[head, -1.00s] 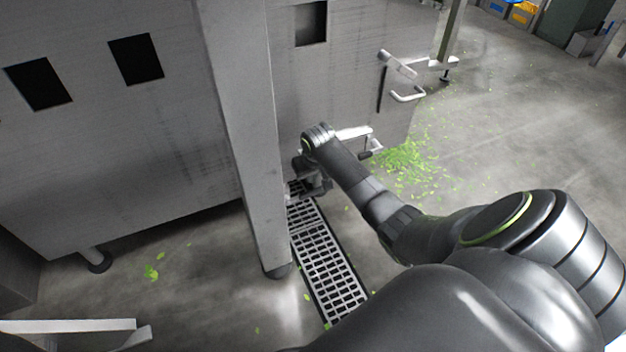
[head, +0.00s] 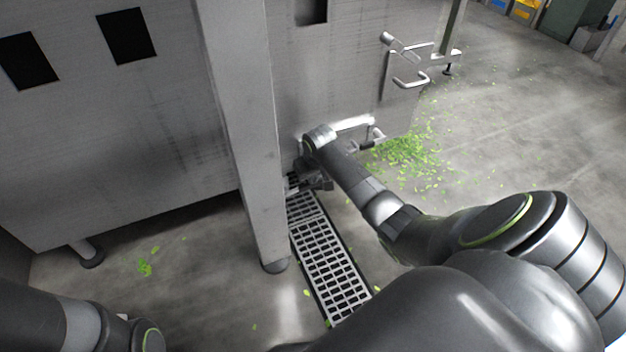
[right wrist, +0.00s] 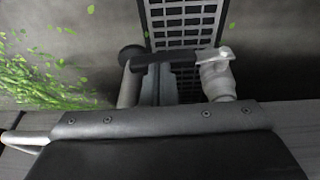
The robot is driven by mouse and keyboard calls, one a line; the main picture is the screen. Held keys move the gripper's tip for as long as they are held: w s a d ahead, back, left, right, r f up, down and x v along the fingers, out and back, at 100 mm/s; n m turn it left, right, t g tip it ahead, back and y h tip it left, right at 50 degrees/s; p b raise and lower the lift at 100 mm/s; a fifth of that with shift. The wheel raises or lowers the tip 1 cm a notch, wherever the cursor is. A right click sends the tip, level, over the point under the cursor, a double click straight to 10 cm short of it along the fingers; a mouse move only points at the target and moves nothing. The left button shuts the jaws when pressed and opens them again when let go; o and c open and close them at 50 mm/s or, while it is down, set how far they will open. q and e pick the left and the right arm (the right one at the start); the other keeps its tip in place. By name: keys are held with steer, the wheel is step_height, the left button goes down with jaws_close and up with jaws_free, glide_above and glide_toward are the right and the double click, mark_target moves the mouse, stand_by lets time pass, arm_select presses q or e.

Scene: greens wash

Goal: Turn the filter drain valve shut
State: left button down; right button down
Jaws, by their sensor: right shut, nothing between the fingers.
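In the right wrist view the drain valve's dark lever (right wrist: 168,57) lies crosswise, running from a pale metal fitting on the valve body (right wrist: 217,80) at right toward a round dark end at left. My right gripper (head: 319,184) is low in front of the metal wash unit, at the far end of the floor grate. It is shut and empty. Its dark housing fills the bottom of the right wrist view, close to the valve; I cannot tell whether the fingers touch the lever. In the head view my right arm and gripper mostly cover the valve. My left gripper is out of view.
A slotted floor grate (head: 334,272) runs beneath the work area. A metal upright (head: 240,140) stands just left of my right gripper. A bent handle (head: 411,82) sticks out of the unit at upper right. Green scraps (head: 408,155) litter the floor at right.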

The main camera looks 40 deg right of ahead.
stand_by(0.4)
steer(key=shift+s+d+f+y+p, duration=0.1)
steer(key=shift+d+f+y+p, duration=0.1)
steer(key=shift+f+y+p, duration=0.2)
steer(key=shift+s+d+f+y+p, duration=0.15)
steer(key=shift+f+y+p, duration=0.1)
steer(key=shift+f+y, duration=0.2)
steer(key=shift+f, duration=0.1)
